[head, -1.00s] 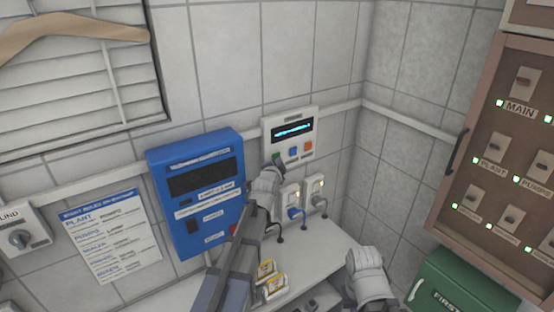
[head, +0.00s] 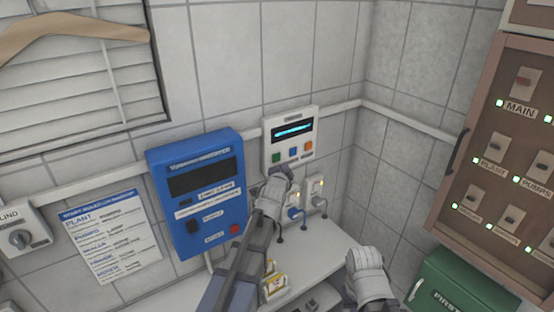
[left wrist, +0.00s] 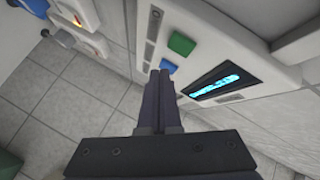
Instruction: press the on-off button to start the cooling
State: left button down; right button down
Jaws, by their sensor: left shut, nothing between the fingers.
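A white wall unit (head: 268,145) has a lit cyan display (head: 292,131) and a row of green (head: 278,156), blue (head: 293,152) and orange (head: 307,146) buttons. I cannot read which is on-off. My left gripper (head: 282,174) is shut and empty, just below the green and blue buttons, apparently clear of them. In the left wrist view the shut fingertips (left wrist: 160,74) lie close to the blue button (left wrist: 168,66), with the green button (left wrist: 181,43) beyond it and the display (left wrist: 215,82) to the right. My right gripper (head: 368,262) is low at the right; its jaws are unclear.
A blue wall box (head: 237,150) hangs left of the unit. Plugged sockets (head: 316,188) sit below it, above a white shelf (head: 325,248). A brown switch cabinet (head: 480,130) and a green box (head: 450,285) stand right.

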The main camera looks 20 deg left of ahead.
pick_arm(q)
jog(key=shift+s+d, duration=0.85)
jog(key=shift+d, duration=0.2)
jog(key=s+d, duration=0.7)
jog(key=d, duration=0.2)
jog(key=shift+s+d, duration=0.15)
jog(key=shift+d, duration=0.1)
jog(key=s+f+n+g+y+b, duration=0.1)
jog(key=s+f+n+g+b, duration=0.2)
jog(key=f, duration=0.5)
jog(key=s+f+n+g+b, duration=0.25)
jog(key=s+f, duration=0.25)
jog(key=f, duration=0.3)
jog(key=s+d+f+g+h+b, duration=0.1)
jog(key=s+d+f+g+b, duration=0.2)
jog(key=s, duration=0.6)
jog(key=s+d+f+g+h+b, duration=0.1)
jog(key=s+d+f+g+b, duration=0.2)
jog(key=s+f+g, duration=0.4)
notch_tip(320, 180, down, 2)
jog(key=s, duration=0.2)
jog(key=shift+s+d+f+n, duration=0.2)
jog(key=shift+s+f+n, duration=0.05)
jog(key=shift+s+n, duration=0.15)
